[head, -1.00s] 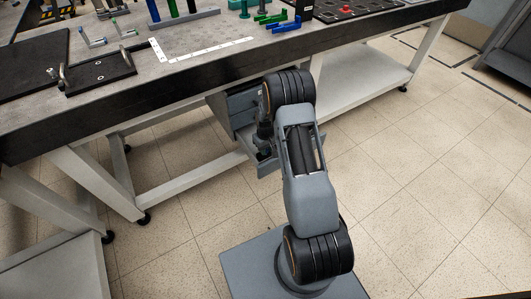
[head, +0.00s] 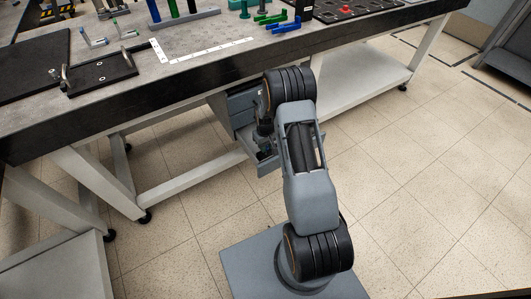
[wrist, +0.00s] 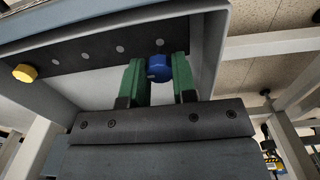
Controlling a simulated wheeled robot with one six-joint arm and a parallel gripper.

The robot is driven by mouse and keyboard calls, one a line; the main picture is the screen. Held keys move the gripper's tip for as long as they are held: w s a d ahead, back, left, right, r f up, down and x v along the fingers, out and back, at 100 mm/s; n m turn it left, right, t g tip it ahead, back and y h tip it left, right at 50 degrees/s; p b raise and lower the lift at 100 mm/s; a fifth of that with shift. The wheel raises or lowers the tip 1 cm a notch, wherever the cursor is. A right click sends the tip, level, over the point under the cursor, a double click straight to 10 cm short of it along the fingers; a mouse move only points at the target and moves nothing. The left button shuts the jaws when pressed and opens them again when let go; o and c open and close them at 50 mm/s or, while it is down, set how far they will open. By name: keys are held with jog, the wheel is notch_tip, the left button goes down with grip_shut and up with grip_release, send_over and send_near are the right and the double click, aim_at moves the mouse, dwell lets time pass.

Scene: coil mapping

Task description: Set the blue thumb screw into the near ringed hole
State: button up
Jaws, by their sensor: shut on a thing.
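In the wrist view, my gripper (wrist: 157,85) has two green fingers shut on the blue thumb screw (wrist: 158,69). The screw's knob shows between the fingers; its tip is hidden. Behind it is a dark strip (wrist: 100,63) with a row of small pale round spots, one (wrist: 159,42) just above the screw. I cannot tell which spots are ringed holes, or whether the screw touches the strip. In the head view, my gripper is low in front of the bench, largely hidden by my arm, and the screw cannot be made out.
A yellow knob (wrist: 25,72) sits at the strip's left end. A pale grey wall (wrist: 212,40) bounds the strip on the right. The bench top (head: 215,45) carries several tools and trays above my arm. Grey drawers (head: 243,107) stand under the bench. Floor at right is clear.

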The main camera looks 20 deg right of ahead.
jog(key=shift+r, duration=0.2)
jog(key=shift+r+p, duration=1.15)
jog(key=shift+r, duration=0.4)
jog(key=shift+a+r, duration=0.1)
